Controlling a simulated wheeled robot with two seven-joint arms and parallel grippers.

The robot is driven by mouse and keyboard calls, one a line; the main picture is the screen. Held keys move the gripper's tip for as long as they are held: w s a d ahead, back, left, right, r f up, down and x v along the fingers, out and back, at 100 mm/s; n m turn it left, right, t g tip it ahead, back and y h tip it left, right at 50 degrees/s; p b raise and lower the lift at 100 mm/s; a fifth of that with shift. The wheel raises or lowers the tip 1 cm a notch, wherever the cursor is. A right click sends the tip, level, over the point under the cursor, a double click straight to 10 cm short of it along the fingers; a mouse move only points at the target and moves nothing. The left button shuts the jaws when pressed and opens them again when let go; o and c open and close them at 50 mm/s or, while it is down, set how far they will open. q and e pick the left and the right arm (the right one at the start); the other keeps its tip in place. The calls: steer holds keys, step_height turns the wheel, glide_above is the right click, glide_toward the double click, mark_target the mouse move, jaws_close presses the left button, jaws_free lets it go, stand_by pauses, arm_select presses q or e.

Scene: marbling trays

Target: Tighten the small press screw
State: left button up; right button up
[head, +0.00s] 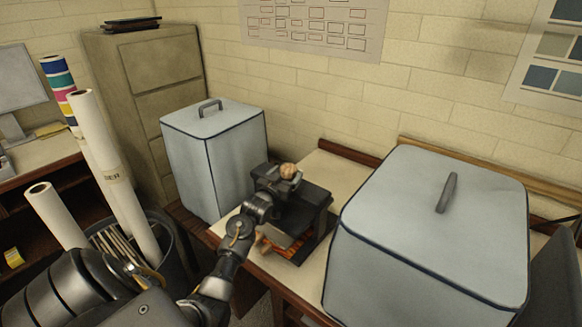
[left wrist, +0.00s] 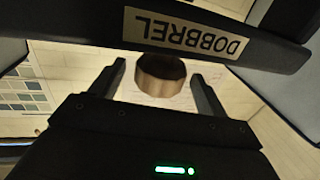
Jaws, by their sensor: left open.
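The small press (head: 316,200) is a dark box-shaped frame on the table between two covered boxes. A round wooden knob (head: 289,170), likely its screw head, shows at its top. My left gripper (head: 281,176) is at the top of the press, beside this knob. In the left wrist view the brown knob (left wrist: 160,75) lies between the two open fingers of the gripper (left wrist: 158,70), with gaps visible at both sides. A dark bar with a "DOBBREL" label (left wrist: 187,33) crosses that view upside down. My arm hides part of the press. My right gripper is not in view.
A large pale-blue covered box (head: 420,245) stands close at the right, another (head: 215,155) behind at the left. An orange patterned piece (head: 275,242) shows low in the press. Paper rolls (head: 110,165) stand in a bin at the left. Some bare tabletop (head: 338,172) lies behind the press.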

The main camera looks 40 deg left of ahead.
mark_target(291, 169)
arm_select(q)
steer(key=shift+x, duration=2)
steer(key=c, duration=1)
